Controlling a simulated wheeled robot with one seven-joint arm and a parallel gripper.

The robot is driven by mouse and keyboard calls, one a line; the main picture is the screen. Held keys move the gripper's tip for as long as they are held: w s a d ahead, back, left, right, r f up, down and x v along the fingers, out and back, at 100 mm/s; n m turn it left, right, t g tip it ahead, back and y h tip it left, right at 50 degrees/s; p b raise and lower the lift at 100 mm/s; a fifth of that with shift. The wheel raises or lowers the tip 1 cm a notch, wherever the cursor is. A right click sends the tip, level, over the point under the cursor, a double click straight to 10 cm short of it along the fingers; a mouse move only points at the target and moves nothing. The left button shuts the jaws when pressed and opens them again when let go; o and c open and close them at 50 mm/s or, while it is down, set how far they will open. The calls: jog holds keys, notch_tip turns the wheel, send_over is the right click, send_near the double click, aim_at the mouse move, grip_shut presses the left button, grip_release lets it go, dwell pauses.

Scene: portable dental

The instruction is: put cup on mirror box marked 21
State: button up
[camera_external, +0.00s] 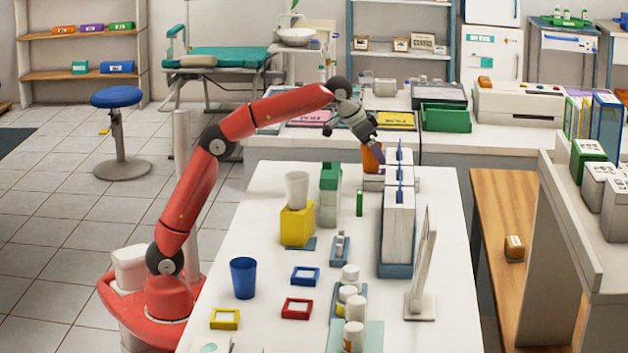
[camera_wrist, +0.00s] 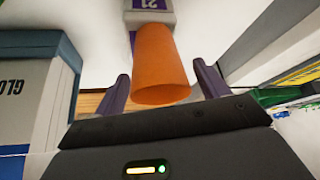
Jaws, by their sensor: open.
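An orange cup (camera_external: 372,158) is at the far end of the white table, at the top of a small white and purple box (camera_external: 374,182). In the wrist view the orange cup (camera_wrist: 160,62) lies between the two purple fingers of my gripper (camera_wrist: 163,88), with a gap on each side. Just beyond it is the box marked 21 (camera_wrist: 150,16), its number upside down. The cup appears to rest on this box, but its contact is hidden. My gripper (camera_external: 373,144) is open and reaches down at the cup from above.
Tall white boxes (camera_external: 397,225) stand close to the right of the cup; a glove box (camera_wrist: 30,85) is left in the wrist view. A green stack (camera_external: 329,190), a white cup (camera_external: 297,188) on a yellow box (camera_external: 297,226) and a blue cup (camera_external: 243,277) are left or nearer.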

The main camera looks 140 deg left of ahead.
jog(key=p+v, duration=0.1)
jog(key=v, duration=1.1)
jog(key=shift+r, duration=0.1)
jog(key=w+d+f+m+t+h, duration=0.1)
jog(key=w+d+f+m, duration=0.1)
jog(key=d, duration=1.2)
jog(key=w+d+f+m+t+h, duration=0.1)
jog(key=w+d+f+m, duration=0.15)
jog(key=d, duration=1.15)
jog(key=s+d+f+m+t+h, duration=0.1)
jog(key=s+d+f+m, duration=0.1)
jog(key=s+d+f, duration=0.45)
jog(key=s+d+f+m+h, duration=0.2)
jog(key=s+d+f, duration=0.1)
jog(key=d+f, duration=0.55)
jog(key=d+f+m, duration=0.3)
jog(key=f+m, duration=0.1)
jog(key=f, duration=0.4)
jog(key=shift+s+d+f+m+h+p, duration=0.15)
jog(key=shift+f+m+h+p, duration=0.15)
jog(key=shift+f+m, duration=0.05)
